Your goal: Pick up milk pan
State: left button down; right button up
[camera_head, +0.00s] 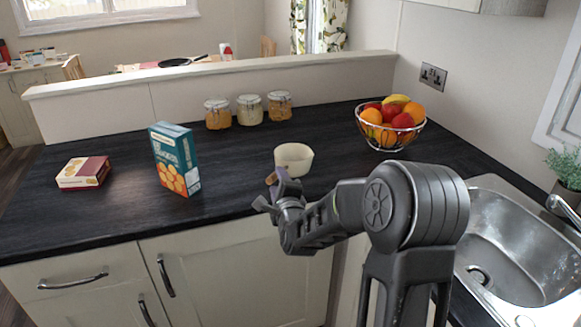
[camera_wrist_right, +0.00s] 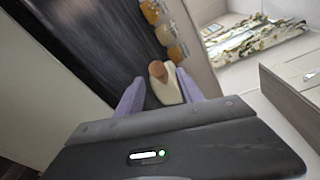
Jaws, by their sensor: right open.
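The milk pan (camera_head: 294,158) is a small cream pan standing upright on the dark worktop, with a short brown wooden handle. In the right wrist view the pan (camera_wrist_right: 170,90) and its round brown handle end (camera_wrist_right: 157,69) show between the two pale purple fingers. My right gripper (camera_head: 271,192) is open at the front of the pan, near its handle, with its fingers (camera_wrist_right: 160,77) apart. I cannot tell whether the fingers touch the handle. The gripper partly hides the handle in the head view. My left gripper is not in view.
A blue cracker box (camera_head: 172,158) and a small red-and-cream box (camera_head: 83,173) are on the left of the worktop (camera_head: 100,215). Several glass jars (camera_head: 249,110) stand behind. A wire fruit bowl (camera_head: 390,128) is right of the pan, and a steel sink (camera_head: 515,245) is farther right.

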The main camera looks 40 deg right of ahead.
jog(key=p+x, duration=0.1)
jog(key=x, duration=0.3)
jog(key=shift+w+d, duration=0.2)
jog(key=shift+d, duration=0.1)
jog(key=shift+c, duration=0.3)
grip_shut()
dwell(1.2)
